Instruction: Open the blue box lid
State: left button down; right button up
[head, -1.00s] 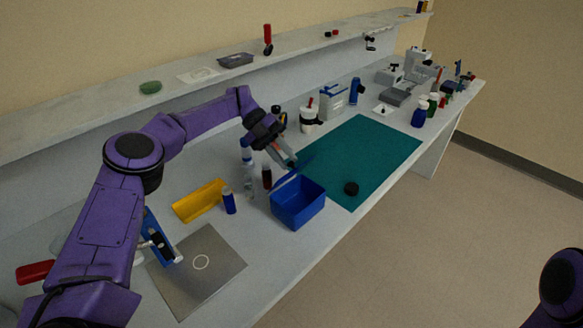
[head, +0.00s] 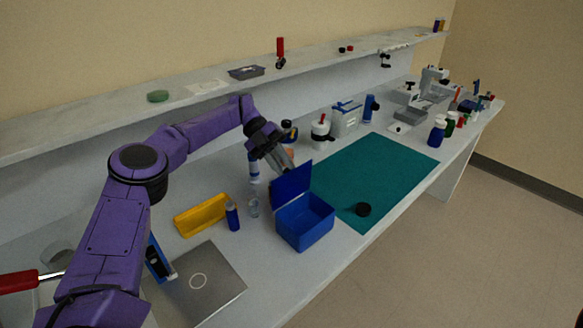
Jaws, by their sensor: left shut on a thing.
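The blue box (head: 306,232) stands on the white bench at the left edge of the green mat. Its blue lid (head: 291,184) stands raised, tilted up from the box's back edge, and the inside of the box shows. My left gripper (head: 287,166) is behind the lid, at its upper edge. The lid hides the fingertips, and the gripper is shut on the lid. My right gripper is not in view.
A black round cap (head: 363,209) lies on the green mat (head: 385,165) right of the box. A blue bottle (head: 232,216), a small clear glass (head: 253,207) and a yellow tray (head: 202,214) stand left of it. The mat is otherwise clear.

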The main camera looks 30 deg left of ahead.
pick_arm(q)
jog(key=shift+s+a+f, duration=0.1)
jog(key=shift+a+f, duration=0.2)
jog(key=shift+f, duration=0.5)
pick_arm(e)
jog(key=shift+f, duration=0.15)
pick_arm(q)
jog(key=c, duration=1.4)
grip_release()
jog(key=o, duration=0.4)
jog(key=shift+s+a, duration=0.2)
jog(key=shift+w+a, duration=0.1)
jog(key=shift+a, duration=0.1)
jog(key=shift+d+r, duration=0.2)
jog(key=shift+d, duration=0.15)
jog(key=shift+w, duration=0.1)
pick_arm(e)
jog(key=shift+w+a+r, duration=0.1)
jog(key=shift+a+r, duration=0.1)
pick_arm(q)
jog(key=shift+a, duration=0.1)
